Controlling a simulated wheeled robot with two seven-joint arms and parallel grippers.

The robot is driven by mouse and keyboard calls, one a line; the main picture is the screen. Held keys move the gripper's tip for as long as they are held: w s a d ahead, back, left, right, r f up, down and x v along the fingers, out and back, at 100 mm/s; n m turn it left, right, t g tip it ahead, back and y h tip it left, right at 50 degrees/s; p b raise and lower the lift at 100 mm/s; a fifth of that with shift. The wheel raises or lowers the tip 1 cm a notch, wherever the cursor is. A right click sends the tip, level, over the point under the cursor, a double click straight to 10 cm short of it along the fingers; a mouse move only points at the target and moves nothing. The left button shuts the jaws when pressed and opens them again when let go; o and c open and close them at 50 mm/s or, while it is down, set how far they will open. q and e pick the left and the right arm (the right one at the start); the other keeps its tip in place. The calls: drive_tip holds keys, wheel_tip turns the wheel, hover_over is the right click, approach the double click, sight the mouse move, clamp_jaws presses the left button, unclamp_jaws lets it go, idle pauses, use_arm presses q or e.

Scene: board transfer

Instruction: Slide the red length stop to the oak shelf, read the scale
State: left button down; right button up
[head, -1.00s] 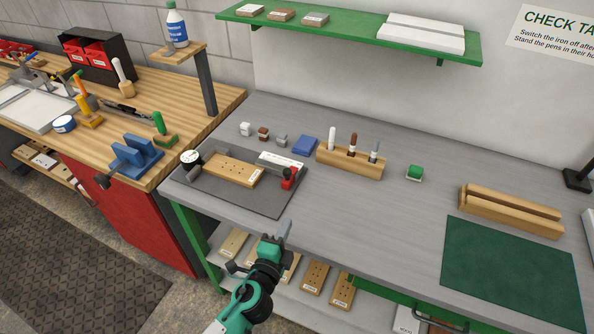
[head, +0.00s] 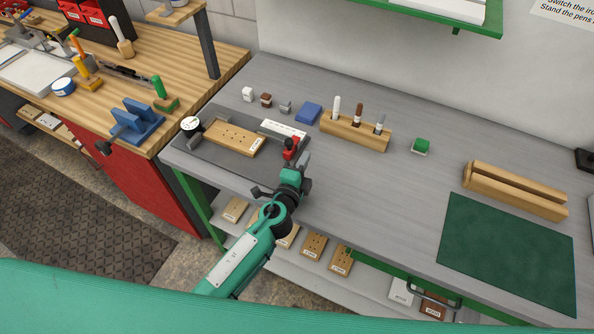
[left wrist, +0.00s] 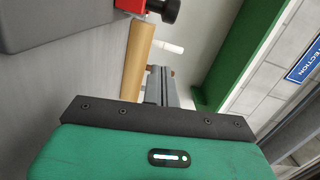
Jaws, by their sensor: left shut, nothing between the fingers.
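The red length stop (head: 292,152), with a black knob, stands at the right end of the dark measuring fixture (head: 200,156) on the grey bench. The stop shows partly at the top edge of the left wrist view (left wrist: 130,5). A white scale strip (head: 284,128) lies behind it; its marks are too small to read. An oak board with holes (head: 231,138) lies in the fixture. My left gripper (head: 304,162) is shut and empty, just right of and in front of the stop; contact cannot be told. Its fingers show in the left wrist view (left wrist: 161,86). My right gripper is out of view.
A lower shelf under the bench holds labelled boards (head: 313,245). A green mat (head: 508,250) lies right. The bench centre is clear.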

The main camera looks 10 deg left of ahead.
sight(293, 153)
use_arm(q)
drive_tip(key=shift+w+a+f+p, duration=0.1)
drive_tip(key=shift+w+a+p, duration=0.2)
drive_tip(key=shift+w+a, duration=0.9)
drive_tip(key=shift+w+a+f, duration=0.1)
drive_tip(key=shift+w+a, duration=0.15)
drive_tip(key=shift+a, duration=0.15)
drive_tip(key=w+a, duration=0.1)
drive_tip(key=a, duration=0.4)
drive_tip(key=w+a+b, duration=0.1)
drive_tip(key=a, duration=0.1)
drive_tip(key=shift+w+a, duration=0.35)
drive_tip(key=shift+a, duration=0.05)
drive_tip(key=shift+d, duration=0.1)
